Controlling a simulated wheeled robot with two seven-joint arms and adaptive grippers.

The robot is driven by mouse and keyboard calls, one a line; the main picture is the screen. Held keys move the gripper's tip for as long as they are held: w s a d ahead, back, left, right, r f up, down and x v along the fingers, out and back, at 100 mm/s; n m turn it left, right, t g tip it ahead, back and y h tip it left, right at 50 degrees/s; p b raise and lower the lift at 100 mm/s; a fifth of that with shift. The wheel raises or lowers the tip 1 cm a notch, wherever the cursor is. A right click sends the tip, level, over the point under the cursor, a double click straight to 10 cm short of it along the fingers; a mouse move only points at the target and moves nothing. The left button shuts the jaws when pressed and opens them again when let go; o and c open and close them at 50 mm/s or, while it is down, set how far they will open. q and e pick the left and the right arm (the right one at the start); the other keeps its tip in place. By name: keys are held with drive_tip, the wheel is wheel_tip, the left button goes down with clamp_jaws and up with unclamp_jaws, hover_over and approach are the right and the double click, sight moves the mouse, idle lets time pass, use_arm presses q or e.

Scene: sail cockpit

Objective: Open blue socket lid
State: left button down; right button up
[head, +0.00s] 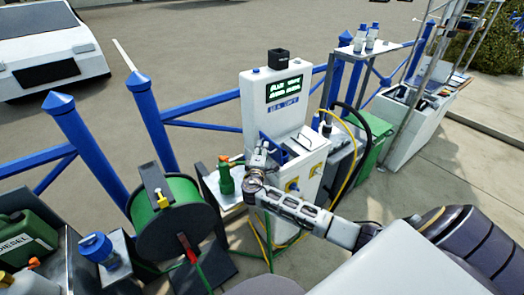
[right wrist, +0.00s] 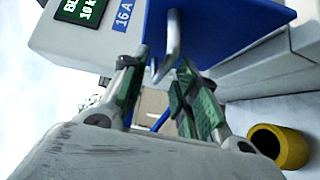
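The blue socket lid (right wrist: 225,28) fills the upper part of the right wrist view, beside the "16 A" label on the pale pedestal. A bent metal handle (right wrist: 172,45) hangs from it. My right gripper (right wrist: 160,95) is open, its green-padded fingers apart on either side of the handle's lower end; contact cannot be told. In the head view the right gripper (head: 259,157) is at the left front of the pedestal (head: 254,108), by the blue lid (head: 272,146), which it partly hides. How far the lid stands open is unclear. My left gripper is out of view.
A green nozzle (head: 226,180) stands on a small shelf left of my gripper. A green hose reel (head: 172,215) is further left. Yellow and black cables hang at the pedestal's right, near a green bin (head: 374,135). Blue railings run behind.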

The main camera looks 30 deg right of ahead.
drive_tip(key=shift+c, duration=0.2)
clamp_jaws()
idle(0.3)
